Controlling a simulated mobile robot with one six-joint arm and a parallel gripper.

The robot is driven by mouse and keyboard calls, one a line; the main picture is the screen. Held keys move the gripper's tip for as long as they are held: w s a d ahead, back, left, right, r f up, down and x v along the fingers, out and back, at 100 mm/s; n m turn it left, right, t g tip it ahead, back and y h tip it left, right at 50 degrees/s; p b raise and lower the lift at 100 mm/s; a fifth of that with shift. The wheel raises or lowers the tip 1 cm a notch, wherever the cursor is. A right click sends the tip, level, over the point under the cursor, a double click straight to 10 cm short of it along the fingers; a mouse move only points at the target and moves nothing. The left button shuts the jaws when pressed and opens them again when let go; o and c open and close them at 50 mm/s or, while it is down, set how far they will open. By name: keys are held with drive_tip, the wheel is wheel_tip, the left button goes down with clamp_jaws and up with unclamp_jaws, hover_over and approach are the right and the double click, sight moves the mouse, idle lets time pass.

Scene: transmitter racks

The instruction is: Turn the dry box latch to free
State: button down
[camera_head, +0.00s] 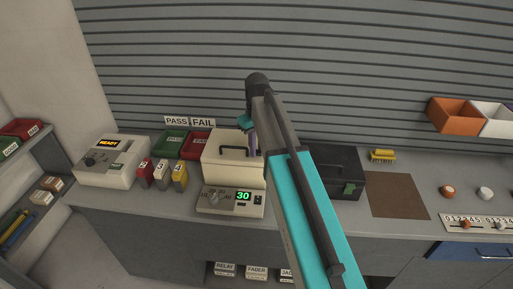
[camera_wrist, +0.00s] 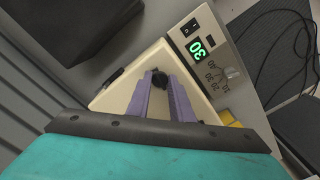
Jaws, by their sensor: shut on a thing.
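The cream box (camera_head: 230,158), which I take to be the dry box, stands on the counter with a dark bar handle on it. It also shows in the wrist view (camera_wrist: 122,96). A small black knob (camera_wrist: 159,79), likely its latch, sits near the box's edge in the wrist view. My gripper (camera_wrist: 160,84) has its two purple fingers shut on this knob. In the head view my gripper (camera_head: 253,144) is at the box's right side, partly behind my arm. The knob is hidden there, and I cannot tell its turn angle.
A control panel with a green "30" display (camera_head: 243,196) and dial is in front of the box. A black case (camera_head: 345,163) with a green catch is to the right, partly behind my arm. Red, white and yellow blocks (camera_head: 162,174) and a READY device (camera_head: 110,160) stand left.

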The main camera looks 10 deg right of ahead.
idle(0.8)
drive_tip(key=c, duration=1.6)
unclamp_jaws()
drive_tip(key=shift+o, duration=0.2)
drive_tip(key=shift+r, duration=0.1)
wheel_tip(320, 180, up, 14)
drive_tip(key=b, duration=0.4)
drive_tip(key=shift+f, duration=0.2)
